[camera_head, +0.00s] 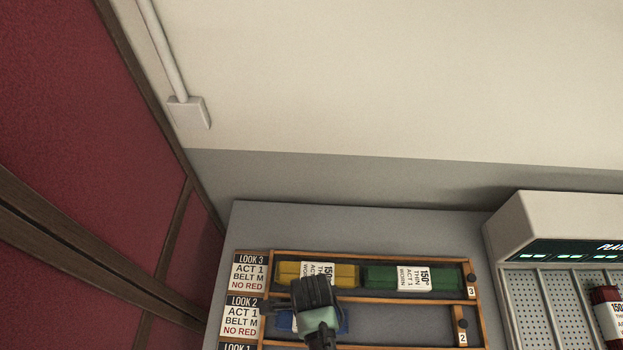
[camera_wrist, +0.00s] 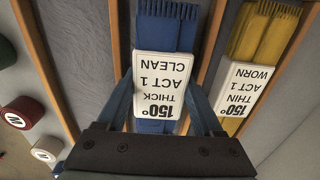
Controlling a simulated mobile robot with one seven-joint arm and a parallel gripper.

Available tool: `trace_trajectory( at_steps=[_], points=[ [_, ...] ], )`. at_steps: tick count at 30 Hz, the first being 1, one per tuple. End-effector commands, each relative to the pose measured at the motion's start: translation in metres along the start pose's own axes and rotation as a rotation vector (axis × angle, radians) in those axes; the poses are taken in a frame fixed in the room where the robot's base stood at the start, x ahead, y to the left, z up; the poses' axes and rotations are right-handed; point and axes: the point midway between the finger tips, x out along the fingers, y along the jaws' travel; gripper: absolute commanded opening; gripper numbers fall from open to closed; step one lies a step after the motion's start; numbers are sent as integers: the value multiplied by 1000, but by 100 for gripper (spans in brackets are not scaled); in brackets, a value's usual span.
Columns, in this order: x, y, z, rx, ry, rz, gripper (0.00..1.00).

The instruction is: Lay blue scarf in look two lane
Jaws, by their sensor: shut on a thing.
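The blue scarf (camera_wrist: 168,38), folded, has a white label reading "150° THICK ACT 1 CLEAN" in the wrist view. My gripper (camera_wrist: 163,112) is shut on it, one finger at each side near the label. In the head view my gripper (camera_head: 316,312) is over the left part of the look two lane (camera_head: 400,325), beside the LOOK 2 sign (camera_head: 241,318). Blue edges of the scarf (camera_head: 285,321) show around my gripper there. Whether the scarf touches the lane floor I cannot tell. The lane's right part is empty.
The look three lane above holds a yellow scarf (camera_head: 345,275) and a green scarf (camera_head: 380,276). Wooden dividers (camera_head: 380,299) edge the lanes. A white unit with a slotted rack (camera_head: 550,300) stands at right. A red partition (camera_head: 90,130) stands at left.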

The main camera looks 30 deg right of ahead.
Motion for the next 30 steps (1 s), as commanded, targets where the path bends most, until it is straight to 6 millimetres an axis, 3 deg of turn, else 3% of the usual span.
trace_trajectory(
  at_steps=[4,5,6,19,23,30],
  points=[
    [4,0,0,0,0,0,7],
    [3,0,0,0,0,0,72],
    [3,0,0,0,0,0,79],
    [-5,0,0,0,0,0,81],
    [-24,0,0,0,-1,-2,81],
    [-74,-1,0,0,-1,-4,81]
  ],
)
